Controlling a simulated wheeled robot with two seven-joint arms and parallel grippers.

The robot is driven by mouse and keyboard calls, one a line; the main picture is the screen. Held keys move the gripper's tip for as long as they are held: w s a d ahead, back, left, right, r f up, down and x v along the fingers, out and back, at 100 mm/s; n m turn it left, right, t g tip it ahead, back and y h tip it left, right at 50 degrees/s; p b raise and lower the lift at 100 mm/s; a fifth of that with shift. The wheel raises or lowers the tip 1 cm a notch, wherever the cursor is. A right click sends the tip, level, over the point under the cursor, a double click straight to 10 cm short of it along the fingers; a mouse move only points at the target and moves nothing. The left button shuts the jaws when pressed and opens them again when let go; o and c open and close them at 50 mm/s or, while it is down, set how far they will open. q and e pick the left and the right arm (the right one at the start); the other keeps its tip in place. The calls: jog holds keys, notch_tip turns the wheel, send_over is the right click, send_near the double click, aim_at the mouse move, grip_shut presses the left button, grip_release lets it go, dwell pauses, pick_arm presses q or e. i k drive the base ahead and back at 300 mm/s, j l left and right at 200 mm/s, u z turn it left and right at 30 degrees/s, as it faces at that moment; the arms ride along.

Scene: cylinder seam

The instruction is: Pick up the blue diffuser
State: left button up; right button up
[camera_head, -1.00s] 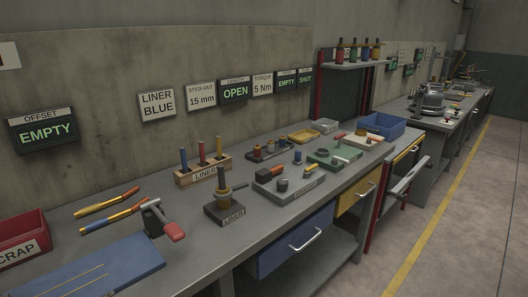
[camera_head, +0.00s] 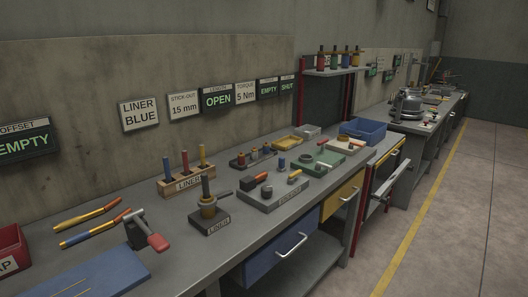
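A small dark-blue cylinder (camera_head: 281,163) stands behind the grey fixture block on the workbench; it may be the blue diffuser, but it is too small to tell. A dark tray (camera_head: 240,163) just left of it holds several small coloured pieces. A wooden rack (camera_head: 182,185) labelled LINER holds upright blue, red and yellow rods, the blue rod (camera_head: 168,165) at the left. Neither of my grippers shows in the head view.
A bottle shelf (camera_head: 335,71) stands behind. Floor at right is clear.

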aim_at(266, 147)
jog(key=i+l, duration=0.1)
jog(key=l, duration=0.3)
jog(key=i+l+u, duration=0.1)
jog(key=l, duration=0.3)
jog(key=i+l, duration=0.15)
jog(key=l, duration=0.3)
